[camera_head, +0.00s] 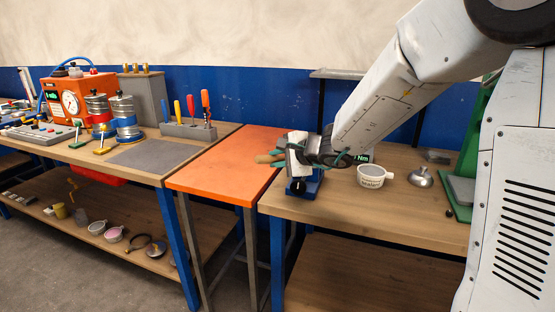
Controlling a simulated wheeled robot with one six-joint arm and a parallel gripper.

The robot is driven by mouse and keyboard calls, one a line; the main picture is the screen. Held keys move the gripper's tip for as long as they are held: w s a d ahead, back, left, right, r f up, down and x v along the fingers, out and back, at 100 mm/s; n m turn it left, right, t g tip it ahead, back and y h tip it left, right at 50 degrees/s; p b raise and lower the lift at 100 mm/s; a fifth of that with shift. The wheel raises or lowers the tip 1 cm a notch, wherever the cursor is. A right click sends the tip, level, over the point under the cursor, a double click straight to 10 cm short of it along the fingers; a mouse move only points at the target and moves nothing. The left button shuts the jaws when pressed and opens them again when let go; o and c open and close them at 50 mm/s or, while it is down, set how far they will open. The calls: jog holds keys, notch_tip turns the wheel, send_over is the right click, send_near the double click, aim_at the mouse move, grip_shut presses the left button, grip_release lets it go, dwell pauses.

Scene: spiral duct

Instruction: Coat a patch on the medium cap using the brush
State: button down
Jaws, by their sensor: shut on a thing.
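My gripper (290,155) is at the left front of the right-hand workbench, above a blue stand or fixture (306,187). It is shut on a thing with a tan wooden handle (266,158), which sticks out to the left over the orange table. This looks like the brush; its bristles are hidden. A white tub labelled sealant (371,177) stands on the bench right of the gripper. A small silver metal piece with a wide base (421,177) stands right of the tub; I cannot tell if it is the medium cap.
The orange table (225,165) is clear. The left bench (140,153) holds a tool rack (189,130), metal canisters (125,115) and an orange gauge box (75,100). Several small round items lie on its lower shelf (95,215). A green machine (466,165) stands at the right.

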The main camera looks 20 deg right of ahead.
jog(key=shift+w+d, duration=0.6)
jog(key=shift+w, duration=0.25)
dwell(0.3)
jog(key=shift+s+f, duration=0.15)
jog(key=shift+f, duration=1.9)
jog(key=shift+r, duration=0.1)
